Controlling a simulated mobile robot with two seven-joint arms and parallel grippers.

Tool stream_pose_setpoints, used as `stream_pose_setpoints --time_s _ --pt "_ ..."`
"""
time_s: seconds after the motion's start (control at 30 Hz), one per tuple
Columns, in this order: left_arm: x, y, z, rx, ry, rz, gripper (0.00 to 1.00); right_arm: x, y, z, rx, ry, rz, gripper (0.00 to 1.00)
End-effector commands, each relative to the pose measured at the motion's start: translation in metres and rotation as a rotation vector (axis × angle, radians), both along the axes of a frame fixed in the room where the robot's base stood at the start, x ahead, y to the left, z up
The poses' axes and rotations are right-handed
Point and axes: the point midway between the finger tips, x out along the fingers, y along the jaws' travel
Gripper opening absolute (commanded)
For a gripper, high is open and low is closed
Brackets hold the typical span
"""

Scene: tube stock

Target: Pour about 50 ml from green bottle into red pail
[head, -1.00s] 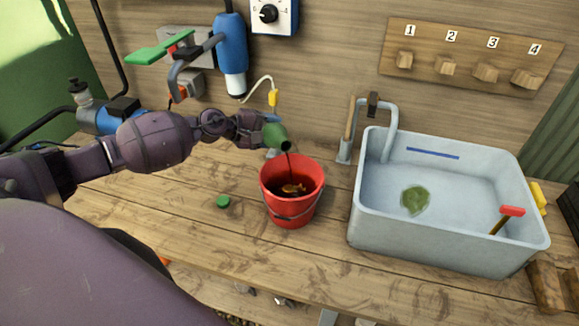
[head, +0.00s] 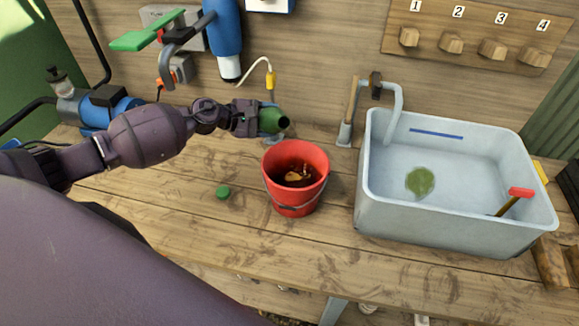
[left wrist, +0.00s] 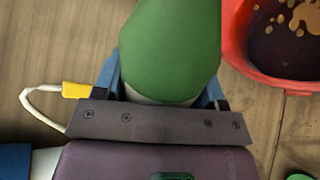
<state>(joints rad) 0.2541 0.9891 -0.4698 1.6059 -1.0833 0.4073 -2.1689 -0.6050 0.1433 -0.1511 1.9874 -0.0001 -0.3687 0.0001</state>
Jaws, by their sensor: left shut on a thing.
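The green bottle (head: 274,121) is held by my left gripper (head: 262,119), beside and above the back left rim of the red pail. It lies tilted, its dark mouth pointing right, and no stream comes from it now. In the left wrist view the bottle (left wrist: 172,45) fills the space between the blue fingers. The red pail (head: 292,198) stands upright on the bench, with dark liquid and some brown-yellow bits inside; its rim also shows in the left wrist view (left wrist: 236,50). A green cap (head: 223,192) lies on the bench left of the pail. My right gripper is not in view.
A grey basin (head: 450,225) with a green patch and a red-headed tool (head: 520,192) stands right of the pail. A tap (head: 393,100) rises at its back left. A numbered peg board (head: 470,45) hangs behind. The bench front is clear.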

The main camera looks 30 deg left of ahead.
Motion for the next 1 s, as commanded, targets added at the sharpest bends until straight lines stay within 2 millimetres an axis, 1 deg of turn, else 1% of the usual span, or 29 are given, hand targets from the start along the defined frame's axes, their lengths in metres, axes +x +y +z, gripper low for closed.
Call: stream_pose_setpoints --time_s 0.03,0.13,0.63,1.0 --pt "0.002 -0.002 0.000 -0.013 0.005 0.000 0.31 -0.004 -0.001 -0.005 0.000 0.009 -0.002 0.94" --pt "0.003 -0.003 0.001 -0.025 0.012 -0.001 0.31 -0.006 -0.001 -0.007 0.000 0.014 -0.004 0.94" --pt "0.003 -0.003 0.002 -0.027 0.013 0.000 0.31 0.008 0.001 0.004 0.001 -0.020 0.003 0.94" --pt "0.003 -0.003 0.002 -0.027 0.013 0.000 0.31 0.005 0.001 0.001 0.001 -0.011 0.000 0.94"
